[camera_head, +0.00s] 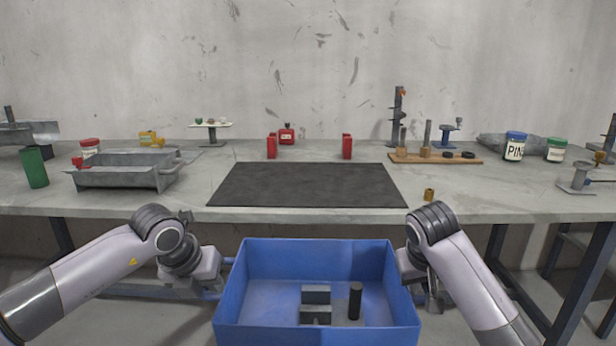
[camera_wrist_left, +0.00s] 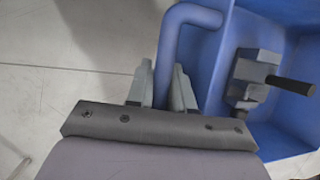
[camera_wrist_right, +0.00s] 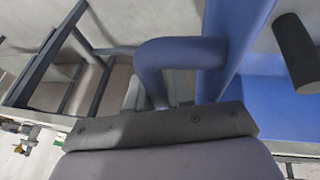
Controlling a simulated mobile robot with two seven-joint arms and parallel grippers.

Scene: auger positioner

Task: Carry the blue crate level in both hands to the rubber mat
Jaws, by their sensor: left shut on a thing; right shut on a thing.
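The blue crate (camera_head: 318,255) hangs in front of the table, its rim a little below the tabletop, and looks about level. Inside it lie a grey metal block-shaped part (camera_head: 316,304) and a black cylinder (camera_head: 355,300). My left gripper (camera_head: 222,288) is shut on the crate's left handle; the handle bar (camera_wrist_left: 176,50) runs between its fingers in the left wrist view. My right gripper (camera_head: 408,285) is shut on the right handle (camera_wrist_right: 180,55). The black rubber mat (camera_head: 305,185) lies flat and bare on the table, straight beyond the crate.
The grey table's (camera_head: 470,205) front edge lies between crate and mat. A metal tray (camera_head: 122,172) stands left of the mat. Two red blocks (camera_head: 271,146) (camera_head: 347,146) stand behind it. A small brass piece (camera_head: 429,194) and a wooden board with posts (camera_head: 435,156) are at right.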

